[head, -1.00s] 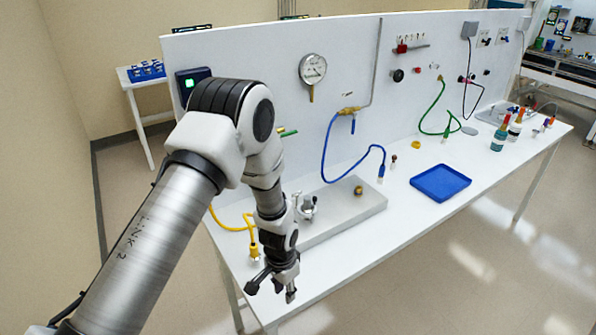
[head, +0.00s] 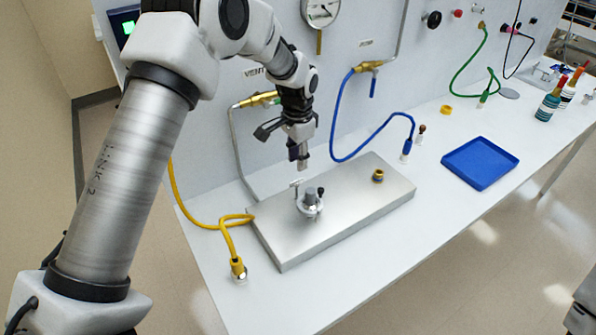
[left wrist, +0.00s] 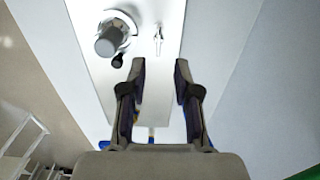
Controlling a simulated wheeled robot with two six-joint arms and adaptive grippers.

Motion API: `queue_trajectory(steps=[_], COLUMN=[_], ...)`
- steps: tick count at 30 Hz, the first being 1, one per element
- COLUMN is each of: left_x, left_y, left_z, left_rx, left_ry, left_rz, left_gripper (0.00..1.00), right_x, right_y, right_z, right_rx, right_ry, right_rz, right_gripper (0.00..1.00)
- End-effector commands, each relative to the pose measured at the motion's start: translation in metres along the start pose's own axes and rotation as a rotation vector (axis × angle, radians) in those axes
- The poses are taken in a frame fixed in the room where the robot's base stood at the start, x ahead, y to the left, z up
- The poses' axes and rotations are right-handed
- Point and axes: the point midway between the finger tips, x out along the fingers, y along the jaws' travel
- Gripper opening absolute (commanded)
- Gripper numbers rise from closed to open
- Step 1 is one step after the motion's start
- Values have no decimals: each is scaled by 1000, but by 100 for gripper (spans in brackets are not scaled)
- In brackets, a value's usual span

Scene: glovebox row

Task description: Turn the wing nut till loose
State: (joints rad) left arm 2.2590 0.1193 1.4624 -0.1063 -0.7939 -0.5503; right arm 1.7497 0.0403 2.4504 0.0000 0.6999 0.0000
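A metal clamp (head: 311,205) with a round grey fitting stands on the steel plate (head: 360,205). A small T-shaped metal piece, which looks like the wing nut (head: 296,184), sticks up at its left side. My left gripper (head: 300,162) points down just above the wing nut and does not touch it. In the left wrist view, the gripper (left wrist: 160,68) is open with nothing between its fingers. The wing nut (left wrist: 158,40) lies beyond the fingertips, in line with the gap, and the clamp (left wrist: 118,32) is to its left. My right gripper is not in view.
A brass fitting (head: 378,176) sits at the plate's right end. A yellow hose (head: 228,222) lies left of the plate. A blue hose (head: 365,152) hangs behind it. A blue tray (head: 480,163) is at the right. The table in front of the plate is clear.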

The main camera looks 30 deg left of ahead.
Motion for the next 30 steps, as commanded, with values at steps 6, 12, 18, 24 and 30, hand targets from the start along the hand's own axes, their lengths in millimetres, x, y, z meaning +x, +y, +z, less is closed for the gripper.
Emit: queue_trajectory(steps=[6, 12, 18, 24, 30], left_x=[39, 64, 67, 67, 68], left_y=[1, 1, 0, 1, 1], left_z=[2, 1, 1, 1, 1], left_rx=[-1, 0, 0, -1, -2], left_ry=[-5, -3, -1, -2, -2], left_rz=[3, 2, 1, 1, 2], left_gripper=[31, 31, 31, 0, 0], right_x=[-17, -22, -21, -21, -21], right_y=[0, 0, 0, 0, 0], right_z=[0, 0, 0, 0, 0], right_rx=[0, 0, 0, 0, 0], right_ry=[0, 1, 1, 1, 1], right_rz=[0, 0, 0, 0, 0], right_gripper=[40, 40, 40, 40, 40])
